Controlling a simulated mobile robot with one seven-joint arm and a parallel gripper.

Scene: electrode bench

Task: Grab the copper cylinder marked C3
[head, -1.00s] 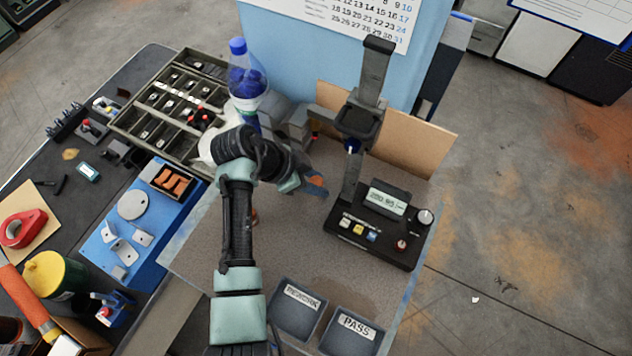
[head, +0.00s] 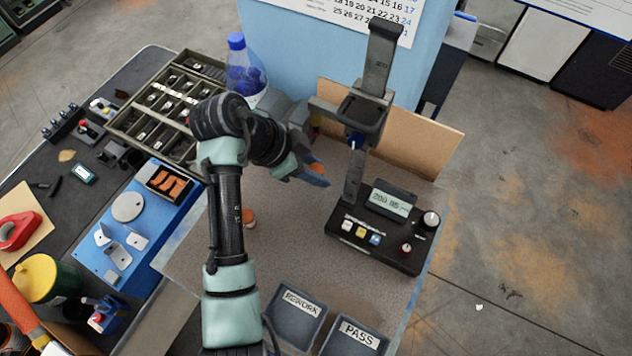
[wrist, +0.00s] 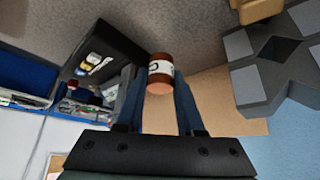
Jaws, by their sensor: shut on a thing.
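My gripper (head: 318,173) is shut on a copper cylinder (wrist: 159,76), held between its two blue fingers in the wrist view. The cylinder has a white label band with a dark mark like a C; the rest of the mark cannot be read. In the head view only a small orange part of it shows (head: 317,167) at the fingertips, left of the black test stand. Another copper cylinder (head: 248,217) stands on the grey board just right of my arm; its mark is not readable.
The gauge box with a display (head: 388,203) and its black stand (head: 372,90) are right of the gripper. A REWORK tray (head: 296,310) and a PASS tray (head: 352,336) sit at the front. A blue-capped bottle (head: 240,62) stands behind the arm. The board's middle is clear.

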